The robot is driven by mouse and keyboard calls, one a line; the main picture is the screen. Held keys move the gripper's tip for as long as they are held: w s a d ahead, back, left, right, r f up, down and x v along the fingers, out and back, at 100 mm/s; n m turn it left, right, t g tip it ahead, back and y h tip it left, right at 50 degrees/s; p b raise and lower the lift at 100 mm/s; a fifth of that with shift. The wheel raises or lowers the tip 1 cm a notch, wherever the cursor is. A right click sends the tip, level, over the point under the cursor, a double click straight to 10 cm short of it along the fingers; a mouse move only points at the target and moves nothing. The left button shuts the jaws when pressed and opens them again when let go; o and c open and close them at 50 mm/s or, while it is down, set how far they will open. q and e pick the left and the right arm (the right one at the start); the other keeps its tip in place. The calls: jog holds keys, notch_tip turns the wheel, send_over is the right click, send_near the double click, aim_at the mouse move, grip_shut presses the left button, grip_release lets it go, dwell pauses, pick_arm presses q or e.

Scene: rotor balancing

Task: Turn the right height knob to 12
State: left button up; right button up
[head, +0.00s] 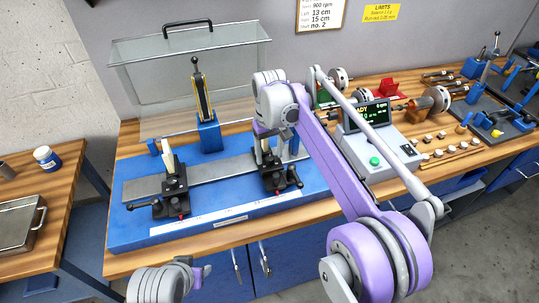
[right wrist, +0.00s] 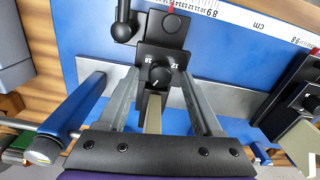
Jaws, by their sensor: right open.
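The right support (head: 282,182) is a black stand on the blue balancing rig (head: 130,226). My right gripper (head: 266,152) points down over this support. In the right wrist view its two grey fingers (right wrist: 157,80) are open, one on each side of the knob, with a gap to it. I cannot tell how far the tips are above it. Of my left arm only a grey and purple part shows at the bottom of the head view.
The left support (head: 172,190) stands on the same rig. A clear cover (head: 130,85) is raised behind it, near a blue post (head: 209,135). A display box (head: 378,150) with a green button stands at the right. Small weights and tools lie on the bench beyond.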

jog(key=shift+f, duration=0.25)
grip_shut()
jog(key=shift+m, duration=0.3)
jog(key=m+p, duration=0.1)
jog(key=m, duration=0.1)
jog(key=shift+r+m, duration=0.1)
jog(key=shift+m, duration=0.3)
jog(key=shift+m+p, duration=0.3)
jog(key=shift+m, duration=1.8)
